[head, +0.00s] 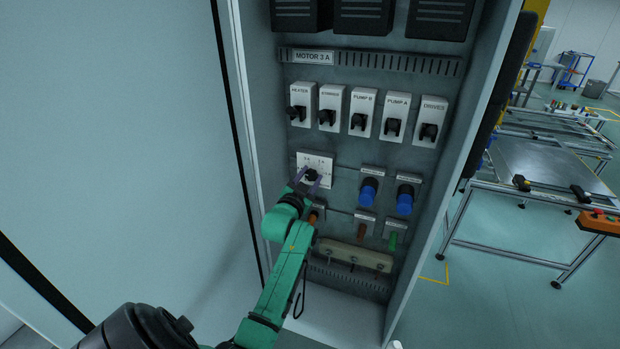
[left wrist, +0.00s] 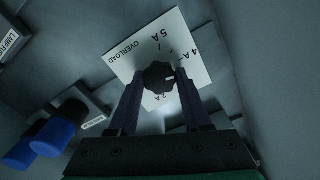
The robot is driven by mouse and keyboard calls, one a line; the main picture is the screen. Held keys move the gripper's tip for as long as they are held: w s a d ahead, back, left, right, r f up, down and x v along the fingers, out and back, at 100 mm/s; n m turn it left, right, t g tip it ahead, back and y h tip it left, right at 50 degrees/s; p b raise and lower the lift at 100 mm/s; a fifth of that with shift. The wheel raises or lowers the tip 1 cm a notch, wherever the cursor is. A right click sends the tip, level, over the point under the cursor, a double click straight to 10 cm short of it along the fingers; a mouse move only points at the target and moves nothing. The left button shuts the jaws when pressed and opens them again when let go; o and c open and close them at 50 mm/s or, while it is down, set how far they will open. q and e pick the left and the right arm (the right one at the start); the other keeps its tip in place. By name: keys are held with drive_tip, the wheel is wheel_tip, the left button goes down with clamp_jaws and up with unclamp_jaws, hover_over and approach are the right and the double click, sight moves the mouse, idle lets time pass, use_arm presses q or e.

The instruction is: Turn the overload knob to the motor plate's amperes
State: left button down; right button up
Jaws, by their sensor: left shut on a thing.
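The motor plate (head: 313,57) at the top of the cabinet reads "MOTOR 3 A". The overload dial's white plate (head: 322,160) sits mid-left on the panel. It also shows in the left wrist view (left wrist: 135,68), with "OVERLOAD", "5 A", "4 A" and a partly hidden lower label. The black overload knob (left wrist: 158,76) has a pale mark on its right side in that view; which number it meets is unclear because a finger covers part of the scale. My left gripper (head: 311,178) is shut on the knob, one finger on each side. My right gripper is not in view.
Above the dial is a row of black switches, including HEATER (head: 298,112) and DRIVES (head: 429,131). Two blue knobs (head: 369,190) (head: 404,200) stand right of the dial. The cabinet's side walls bound the panel. Metal tables (head: 545,165) stand outside to the right.

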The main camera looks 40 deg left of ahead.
use_arm(q)
drive_tip(key=m+b, duration=0.1)
drive_tip(key=m, duration=0.4)
drive_tip(key=shift+f+m, duration=0.1)
drive_tip(key=shift+m, duration=0.2)
drive_tip(key=shift+m+b, duration=0.5)
drive_tip(key=shift+m, duration=1.3)
drive_tip(key=shift+c, duration=1.7)
unclamp_jaws()
drive_tip(key=b+v, duration=0.2)
drive_tip(key=v, duration=1.2)
drive_tip(key=shift+s+b, duration=0.25)
drive_tip(key=shift+b, duration=0.05)
